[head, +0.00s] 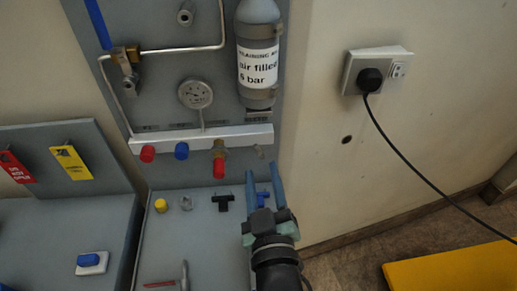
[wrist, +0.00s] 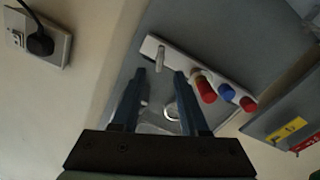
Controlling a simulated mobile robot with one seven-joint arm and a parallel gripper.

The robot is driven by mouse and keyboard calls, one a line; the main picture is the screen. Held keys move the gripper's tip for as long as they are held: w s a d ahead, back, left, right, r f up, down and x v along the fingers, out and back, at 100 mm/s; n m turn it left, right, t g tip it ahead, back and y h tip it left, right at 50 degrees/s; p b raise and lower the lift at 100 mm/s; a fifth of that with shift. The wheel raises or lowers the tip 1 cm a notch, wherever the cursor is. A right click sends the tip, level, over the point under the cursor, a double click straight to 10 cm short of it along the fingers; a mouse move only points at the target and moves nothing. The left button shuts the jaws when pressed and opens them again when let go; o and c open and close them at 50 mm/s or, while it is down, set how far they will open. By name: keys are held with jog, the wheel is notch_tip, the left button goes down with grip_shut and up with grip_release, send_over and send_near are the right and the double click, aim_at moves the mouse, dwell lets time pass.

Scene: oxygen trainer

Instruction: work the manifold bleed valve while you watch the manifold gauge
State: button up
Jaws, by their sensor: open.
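The pale manifold bar (head: 235,136) runs across the grey panel; it also shows in the wrist view (wrist: 212,72). The round manifold gauge (head: 195,94) stands above it; its needle is too small to read. A small pale metal fitting (head: 259,151), seemingly the bleed valve, sits at the bar's right end; in the wrist view it shows as a short lever (wrist: 160,56). My gripper (head: 263,167) is open and empty, just below this fitting. In the wrist view my fingers (wrist: 160,73) point at it, one to each side; I cannot tell whether they touch it.
A red cap (head: 147,153), a blue cap (head: 181,151) and a brass fitting with a red cap (head: 219,168) hang from the bar. A labelled cylinder (head: 258,62) stands above. Small parts, including a black tee (head: 222,202), lie below. A plugged socket (head: 372,72) is at right.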

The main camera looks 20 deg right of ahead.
aim_at(259, 153)
jog(key=shift+x, duration=3.6)
grip_shut()
